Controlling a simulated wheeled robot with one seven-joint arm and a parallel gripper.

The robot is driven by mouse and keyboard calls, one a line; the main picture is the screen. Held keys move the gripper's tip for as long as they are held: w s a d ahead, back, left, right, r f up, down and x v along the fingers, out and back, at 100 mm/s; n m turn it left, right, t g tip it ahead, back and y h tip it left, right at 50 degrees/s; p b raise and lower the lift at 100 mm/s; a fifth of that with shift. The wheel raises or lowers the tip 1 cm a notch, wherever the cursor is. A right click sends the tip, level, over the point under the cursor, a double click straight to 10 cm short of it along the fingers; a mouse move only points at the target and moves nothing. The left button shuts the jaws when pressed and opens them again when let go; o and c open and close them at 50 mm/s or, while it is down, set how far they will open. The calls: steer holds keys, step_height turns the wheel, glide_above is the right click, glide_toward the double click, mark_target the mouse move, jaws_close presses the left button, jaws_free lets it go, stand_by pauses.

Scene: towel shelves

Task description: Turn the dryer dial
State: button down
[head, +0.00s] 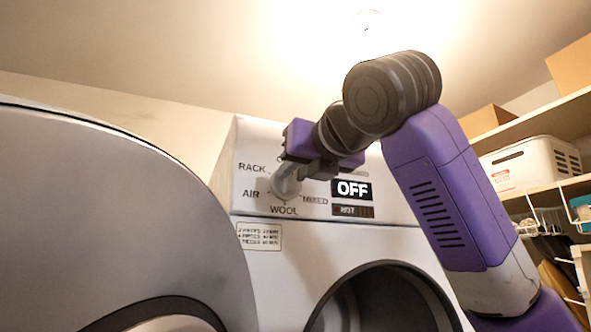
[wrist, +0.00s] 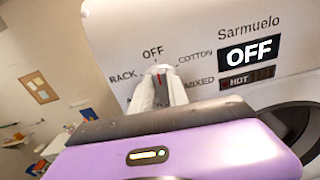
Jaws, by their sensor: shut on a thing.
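The dryer dial (head: 284,188) is a round pale knob on the white dryer's control panel (head: 260,140), ringed by labels such as RACK, AIR, WOOL and MIXED. In the wrist view the dial (wrist: 158,70) shows a red mark at its top, below the word OFF. My gripper (head: 294,177) reaches the panel from the right and is shut on the dial. Its pale fingers (wrist: 158,90) stand on either side of the dial in the wrist view and hide much of it. The display (head: 352,190) reads OFF, with HOT beneath it.
A large round grey door (head: 120,200) stands at the left, and the dryer's dark round opening (head: 385,300) lies below the panel. Shelves at the right hold a white basket (head: 530,163) and cardboard boxes (head: 485,120).

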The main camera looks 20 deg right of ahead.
mark_target(292, 189)
steer(key=m, duration=0.4)
steer(key=shift+d+m, duration=0.25)
steer(key=shift+m, duration=0.15)
steer(key=m, duration=0.3)
steer(key=shift+d+f+m+b, duration=0.2)
steer(key=shift+m+b, duration=0.1)
steer(key=shift+b, duration=0.1)
step_height(292, 189, down, 2)
steer(key=m+b, duration=0.4)
steer(key=m, duration=1.4)
steer(key=shift+f, duration=0.15)
steer(key=m, duration=0.4)
steer(key=shift+a+f+m+b, duration=0.15)
steer(key=shift+a+m+b, duration=0.1)
steer(key=shift+m+b, duration=0.1)
steer(key=shift+a+m, duration=0.2)
steer(key=shift+m, duration=1.75)
